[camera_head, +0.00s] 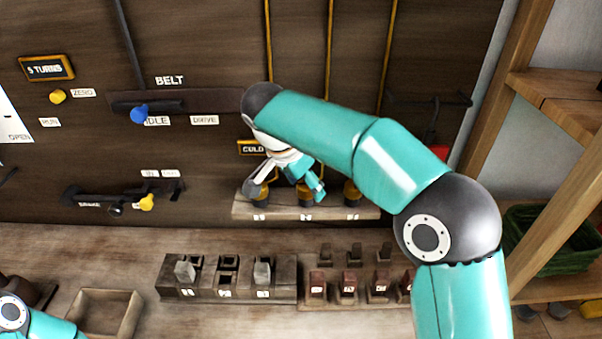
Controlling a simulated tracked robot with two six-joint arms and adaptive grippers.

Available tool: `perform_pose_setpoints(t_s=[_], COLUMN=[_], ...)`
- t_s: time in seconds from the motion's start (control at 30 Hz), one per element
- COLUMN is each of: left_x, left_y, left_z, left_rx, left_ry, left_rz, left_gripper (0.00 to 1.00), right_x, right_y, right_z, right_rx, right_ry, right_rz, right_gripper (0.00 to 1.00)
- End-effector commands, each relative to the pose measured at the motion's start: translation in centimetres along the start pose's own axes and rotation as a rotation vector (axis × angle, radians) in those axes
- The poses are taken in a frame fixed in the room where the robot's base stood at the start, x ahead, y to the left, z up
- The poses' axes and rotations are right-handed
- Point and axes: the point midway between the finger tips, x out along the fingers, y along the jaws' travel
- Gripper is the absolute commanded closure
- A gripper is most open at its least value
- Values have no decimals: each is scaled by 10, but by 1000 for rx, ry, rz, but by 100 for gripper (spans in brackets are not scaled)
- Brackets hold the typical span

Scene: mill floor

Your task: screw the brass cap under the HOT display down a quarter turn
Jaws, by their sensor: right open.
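A row of brass caps with dark bases stands on a pale ledge (285,212) on the dark wall: a left cap (261,199), a middle cap (305,197) and a right cap (352,193). A small display (251,147) above the left cap seems to read COLD. I cannot make out a display reading HOT; my right arm covers much of the wall above the caps. My right gripper (287,191) points down, open, with one finger by the left cap and one by the middle cap. I cannot tell whether it touches either. My left gripper is out of view.
A blue-knobbed BELT lever (139,114) and a yellow-knobbed lever (146,203) are on the wall to the left. Below the ledge, the bench holds a block with slots (228,294), several small reddish blocks (351,285) and an empty wooden tray (104,311).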

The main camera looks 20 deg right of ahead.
Motion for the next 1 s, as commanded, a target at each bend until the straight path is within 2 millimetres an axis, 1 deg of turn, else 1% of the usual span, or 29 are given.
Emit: perform_pose_setpoints(t_s=[0.17, 0.27, 0.4, 0.53, 0.73, 0.83, 1.0], left_x=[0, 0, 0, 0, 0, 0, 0], left_y=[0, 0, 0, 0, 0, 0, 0], left_z=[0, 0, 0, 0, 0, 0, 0], left_rx=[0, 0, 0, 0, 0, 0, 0], left_ry=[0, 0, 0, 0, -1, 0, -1], left_rz=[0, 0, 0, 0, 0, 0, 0], left_gripper=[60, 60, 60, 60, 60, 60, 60], right_x=[-19, -38, -67, -91, -110, -115, -117], right_y=[-1, -1, -2, -1, -1, 0, 0], right_z=[0, 0, 1, 1, 0, 1, 1], right_rx=[0, 2, 1, 2, 2, 0, 0], right_ry=[0, 0, 0, -1, 1, 1, 0], right_rz=[-4, -6, -6, -5, -2, -2, -1], right_gripper=[35, 35, 35, 35, 35, 35, 35])
